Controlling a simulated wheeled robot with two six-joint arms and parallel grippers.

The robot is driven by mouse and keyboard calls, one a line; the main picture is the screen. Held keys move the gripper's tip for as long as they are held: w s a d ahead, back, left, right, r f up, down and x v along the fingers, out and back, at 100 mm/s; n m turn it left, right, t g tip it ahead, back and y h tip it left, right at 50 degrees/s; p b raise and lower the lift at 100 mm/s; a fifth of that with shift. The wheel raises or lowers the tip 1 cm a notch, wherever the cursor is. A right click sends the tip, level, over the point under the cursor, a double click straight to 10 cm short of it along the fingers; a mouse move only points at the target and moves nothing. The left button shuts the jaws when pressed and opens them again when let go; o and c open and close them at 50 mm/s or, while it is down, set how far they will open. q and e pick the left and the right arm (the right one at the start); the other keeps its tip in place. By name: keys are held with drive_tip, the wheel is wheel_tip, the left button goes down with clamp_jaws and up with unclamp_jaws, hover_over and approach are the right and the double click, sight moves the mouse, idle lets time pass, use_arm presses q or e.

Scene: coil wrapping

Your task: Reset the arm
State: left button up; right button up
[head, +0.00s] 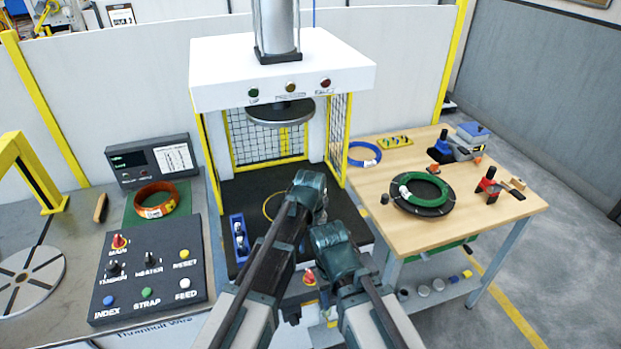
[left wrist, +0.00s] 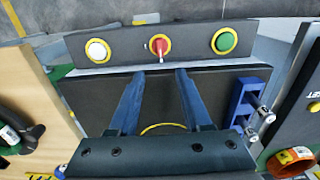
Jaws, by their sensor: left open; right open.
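My left arm reaches up the middle of the head view, and my left gripper (head: 312,196) is over the dark press bed (head: 240,190). In the left wrist view the left gripper (left wrist: 158,80) shows two blue fingers spread apart with nothing between them. They extend toward the press's front button panel (left wrist: 200,42), above the bed. My right gripper (head: 332,240) is lower and to the right, in front of the press. Its fingers are mostly hidden by its wrist, and I see nothing held. A thin yellow ring (head: 267,207) lies on the bed, partly behind my left arm; it also shows in the left wrist view (left wrist: 163,128).
The press head (head: 278,116) hangs above the bed. A blue holder (head: 238,237) stands at the bed's left. A button console (head: 150,270) and copper coil (head: 157,203) are left. A wooden table (head: 465,215) with a green coil (head: 424,187), blue coil (head: 364,153) and tools is right.

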use_arm(q)
drive_tip(key=s+a+m, duration=0.2)
drive_tip(key=s+a, duration=0.4)
drive_tip(key=a, duration=0.2)
drive_tip(key=s+a+m, duration=0.2)
drive_tip(key=s+a, duration=0.4)
drive_tip(key=a, duration=0.3)
drive_tip(key=s+d+m+y, duration=0.1)
drive_tip(key=s+d+m, duration=0.2)
drive_tip(key=d, duration=0.8)
drive_tip(key=shift+s+m, duration=0.3)
drive_tip(key=shift+s, duration=0.8)
